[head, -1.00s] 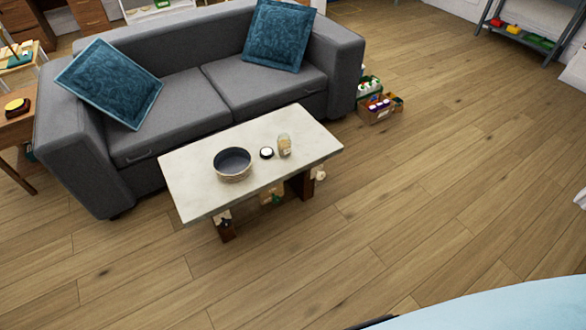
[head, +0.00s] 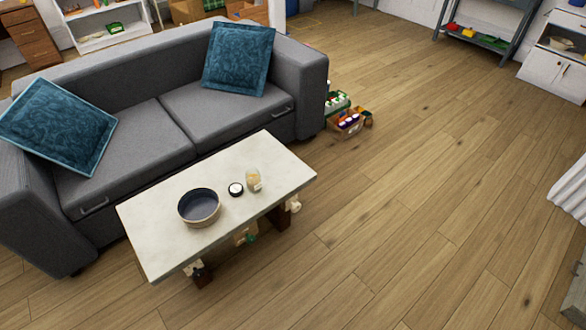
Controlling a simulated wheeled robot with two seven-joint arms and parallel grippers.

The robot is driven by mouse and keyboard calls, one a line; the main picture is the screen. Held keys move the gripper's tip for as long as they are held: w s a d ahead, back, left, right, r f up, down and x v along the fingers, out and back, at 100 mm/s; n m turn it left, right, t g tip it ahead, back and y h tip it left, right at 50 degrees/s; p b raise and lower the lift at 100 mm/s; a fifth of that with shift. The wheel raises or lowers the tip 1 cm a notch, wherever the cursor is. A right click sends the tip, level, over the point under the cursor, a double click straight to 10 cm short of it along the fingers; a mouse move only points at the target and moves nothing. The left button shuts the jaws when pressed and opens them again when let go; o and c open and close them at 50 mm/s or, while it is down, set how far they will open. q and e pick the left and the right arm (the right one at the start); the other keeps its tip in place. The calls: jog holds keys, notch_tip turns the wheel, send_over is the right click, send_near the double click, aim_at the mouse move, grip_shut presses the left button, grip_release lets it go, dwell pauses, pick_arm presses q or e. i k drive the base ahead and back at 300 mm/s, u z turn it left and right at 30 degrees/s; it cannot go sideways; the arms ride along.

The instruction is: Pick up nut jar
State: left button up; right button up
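The nut jar looks to be the small clear jar with pale tan contents (head: 254,180). It stands upright on the white-topped coffee table (head: 160,240), toward the table's right part. A small round dark item with a white top (head: 236,189) sits just left of the jar. A dark round bowl with a lighter outer side (head: 199,207) stands further left on the table. Neither of my grippers shows in the head view.
A grey sofa (head: 140,130) with two blue cushions stands right behind the table. Small crates of goods (head: 347,124) sit on the floor by the sofa's right end. A metal shelf (head: 490,30) stands at the back right. The wooden floor right of the table is clear.

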aim_at(254, 180)
jog(key=z, duration=0.15)
jog(key=i, duration=0.9)
jog(key=u, duration=0.9)
jog(key=i, duration=0.65)
jog(key=u, duration=0.75)
